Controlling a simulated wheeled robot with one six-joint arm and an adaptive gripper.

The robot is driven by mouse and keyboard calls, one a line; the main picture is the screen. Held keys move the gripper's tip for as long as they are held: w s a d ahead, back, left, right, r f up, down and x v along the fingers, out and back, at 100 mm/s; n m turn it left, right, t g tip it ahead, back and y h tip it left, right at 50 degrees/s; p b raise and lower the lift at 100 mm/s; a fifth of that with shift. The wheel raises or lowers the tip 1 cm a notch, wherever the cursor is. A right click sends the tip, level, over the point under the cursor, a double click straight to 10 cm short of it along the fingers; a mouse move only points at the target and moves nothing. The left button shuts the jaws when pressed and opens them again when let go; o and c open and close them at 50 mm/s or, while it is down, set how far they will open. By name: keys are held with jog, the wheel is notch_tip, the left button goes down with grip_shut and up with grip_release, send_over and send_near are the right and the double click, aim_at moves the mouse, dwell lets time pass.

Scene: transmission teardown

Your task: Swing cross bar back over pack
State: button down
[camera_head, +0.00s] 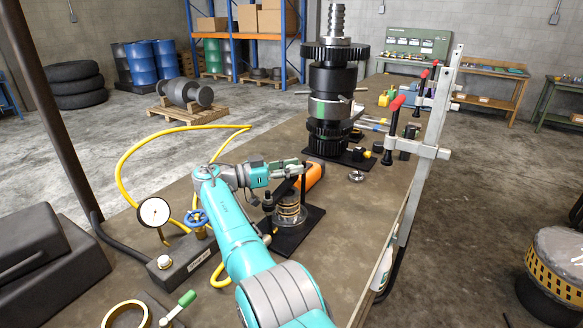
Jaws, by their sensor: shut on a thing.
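The pack (290,213) is a short round stack with shiny metal rings. It stands on a black base plate (313,222) on the workbench, right of my teal arm. A thin dark post (303,185) rises beside it. The dark cross bar (283,188) shows above the pack, running from a dark knob at its left up toward the post. My gripper (297,167) is at the bar's upper right end and is shut on it. The fingers hide the held part, and I cannot tell how squarely the bar lies over the pack.
An orange cylinder (316,174) lies just behind the post. A tall black gear stack (331,100) stands farther back. A dial gauge (154,212) and blue valve wheel (195,218) are at left, with a yellow hose (128,158). A grey upright with red-handled clamps (428,150) lines the right edge.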

jog(key=shift+f, duration=0.1)
jog(key=c, duration=0.9)
grip_release()
jog(key=shift+o, duration=0.2)
notch_tip(320, 180, up, 10)
jog(key=shift+r, duration=0.1)
